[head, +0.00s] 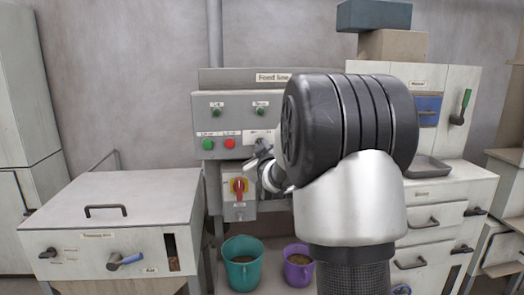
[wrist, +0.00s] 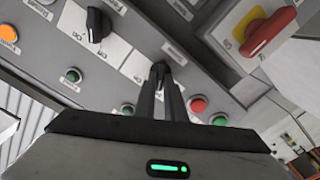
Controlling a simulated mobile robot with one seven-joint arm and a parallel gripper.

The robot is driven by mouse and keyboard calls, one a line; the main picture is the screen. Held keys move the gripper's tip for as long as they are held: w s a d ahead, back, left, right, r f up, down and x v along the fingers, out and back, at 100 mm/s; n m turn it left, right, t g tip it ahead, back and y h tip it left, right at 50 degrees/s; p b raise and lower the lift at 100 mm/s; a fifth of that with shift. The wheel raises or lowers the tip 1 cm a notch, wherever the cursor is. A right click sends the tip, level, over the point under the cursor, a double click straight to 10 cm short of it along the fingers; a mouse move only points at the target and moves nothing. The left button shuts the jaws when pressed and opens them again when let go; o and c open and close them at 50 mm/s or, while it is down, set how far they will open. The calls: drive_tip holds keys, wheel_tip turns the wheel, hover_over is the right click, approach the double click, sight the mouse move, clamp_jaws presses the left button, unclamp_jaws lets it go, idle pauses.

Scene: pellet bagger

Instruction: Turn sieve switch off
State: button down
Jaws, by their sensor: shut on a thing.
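The control panel (head: 236,108), labelled as a feed line, hangs on the wall. My gripper (head: 262,152) is at its lower right part, with my arm hiding the panel's right side. In the wrist view my gripper (wrist: 168,98) is shut on a small black switch knob (wrist: 160,70). The knob's label is too blurred for me to tell whether it is the sieve switch. A second black knob (wrist: 97,24) stands beside it on a white plate with position marks, apart from my fingers.
A green button (head: 208,144) and a red button (head: 229,143) sit left of my gripper. A red rotary handle (head: 239,186) on yellow is just below. A teal bucket (head: 242,272) and a purple bucket (head: 298,273) stand under the panel. A white cabinet (head: 120,205) is at left.

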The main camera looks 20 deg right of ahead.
drive_tip(key=shift+f, duration=0.15)
drive_tip(key=c, duration=1.8)
unclamp_jaws()
drive_tip(key=shift+s, duration=0.15)
drive_tip(key=v, duration=1.7)
drive_tip(key=shift+s, duration=0.1)
drive_tip(key=shift+a, duration=0.1)
